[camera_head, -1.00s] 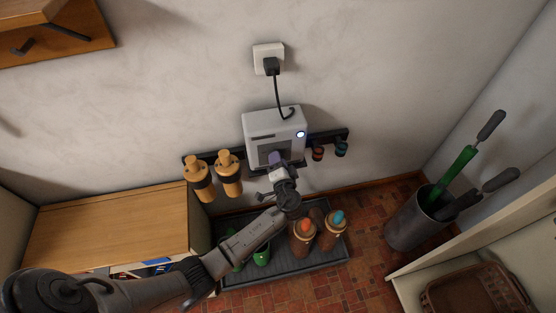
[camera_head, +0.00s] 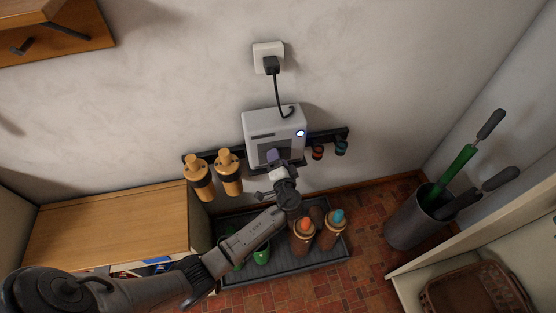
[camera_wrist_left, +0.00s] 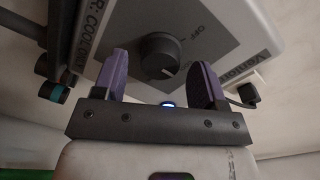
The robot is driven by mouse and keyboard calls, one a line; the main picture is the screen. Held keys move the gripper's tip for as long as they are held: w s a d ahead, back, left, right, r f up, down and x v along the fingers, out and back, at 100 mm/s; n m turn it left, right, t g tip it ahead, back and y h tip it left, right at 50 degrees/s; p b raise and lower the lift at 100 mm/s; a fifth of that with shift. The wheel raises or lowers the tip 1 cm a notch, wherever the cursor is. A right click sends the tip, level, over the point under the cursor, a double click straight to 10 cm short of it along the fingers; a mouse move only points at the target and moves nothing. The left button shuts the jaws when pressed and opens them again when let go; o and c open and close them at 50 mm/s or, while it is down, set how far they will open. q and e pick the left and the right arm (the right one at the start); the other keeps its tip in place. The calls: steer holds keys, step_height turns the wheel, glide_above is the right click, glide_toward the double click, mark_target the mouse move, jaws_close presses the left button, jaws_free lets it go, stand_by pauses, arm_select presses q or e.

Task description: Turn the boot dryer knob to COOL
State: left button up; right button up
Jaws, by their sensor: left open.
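The boot dryer (camera_head: 273,125) is a pale grey box on the wall with a lit blue-white round light on its front. My left gripper (camera_head: 274,157) is at the dryer's front and hides the knob in the head view. In the left wrist view the gripper's purple fingers (camera_wrist_left: 158,80) are open, one on each side of the knob, with visible gaps. My right gripper is not in view.
A power cord (camera_head: 277,95) runs up to a wall outlet (camera_head: 267,52). Boots (camera_head: 304,240) stand on a tray (camera_head: 330,264) below. An umbrella bin (camera_head: 408,225) stands right.

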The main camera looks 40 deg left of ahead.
arm_select(q)
steer(key=p+v, duration=0.3)
steer(key=v, duration=1)
steer(key=shift+s+d, duration=0.2)
steer(key=shift+d, duration=0.1)
